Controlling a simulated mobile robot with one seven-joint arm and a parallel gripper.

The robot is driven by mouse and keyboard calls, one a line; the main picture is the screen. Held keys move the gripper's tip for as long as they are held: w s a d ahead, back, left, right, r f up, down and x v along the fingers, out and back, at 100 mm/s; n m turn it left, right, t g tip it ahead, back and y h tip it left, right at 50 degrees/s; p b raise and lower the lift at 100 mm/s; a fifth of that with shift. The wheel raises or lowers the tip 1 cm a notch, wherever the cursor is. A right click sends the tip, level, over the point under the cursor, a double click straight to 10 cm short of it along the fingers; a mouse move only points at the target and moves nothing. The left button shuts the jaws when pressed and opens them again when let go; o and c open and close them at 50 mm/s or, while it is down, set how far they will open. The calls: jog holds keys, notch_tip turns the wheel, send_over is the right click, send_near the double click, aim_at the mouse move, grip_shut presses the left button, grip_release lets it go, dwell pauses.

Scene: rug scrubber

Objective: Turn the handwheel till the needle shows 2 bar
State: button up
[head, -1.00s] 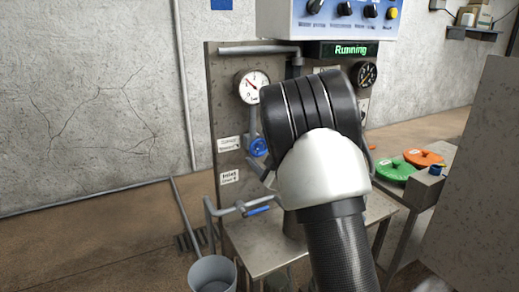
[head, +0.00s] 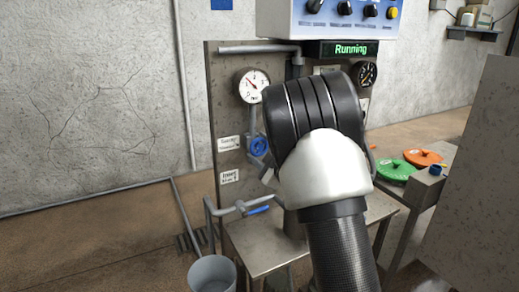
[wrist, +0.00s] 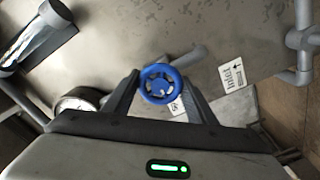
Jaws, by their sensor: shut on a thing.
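The blue handwheel (head: 258,146) is on the upright metal panel in the head view, below a round white gauge (head: 252,87). The gauge's red needle points up and to the left; its figures are too small to read surely. In the wrist view the handwheel (wrist: 161,84) sits between the two fingers of my gripper (wrist: 162,88), which is shut on its rim. The gauge's edge also shows at left in the wrist view (wrist: 80,100). In the head view my arm hides most of my gripper.
A pipe with a blue lever (head: 258,210) runs below the handwheel, near a bucket (head: 212,273). Green (head: 395,170) and orange (head: 424,158) discs lie at right.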

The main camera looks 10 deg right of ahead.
jog(key=m+b, duration=0.1)
jog(key=m, duration=0.3)
jog(key=shift+d+m+b, duration=0.1)
jog(key=shift+m+b, duration=0.2)
jog(key=shift+b, duration=0.1)
jog(key=m, duration=0.9)
jog(key=shift+m+p, duration=0.35)
jog(key=shift+m, duration=0.05)
jog(key=shift+m+p, duration=0.5)
jog(key=shift+m, duration=1.2)
jog(key=shift+f, duration=0.1)
jog(key=o, duration=1.1)
jog(key=shift+c, duration=0.2)
jog(key=shift+s, duration=0.15)
jog(key=p+v, duration=0.1)
jog(key=v, duration=1.6)
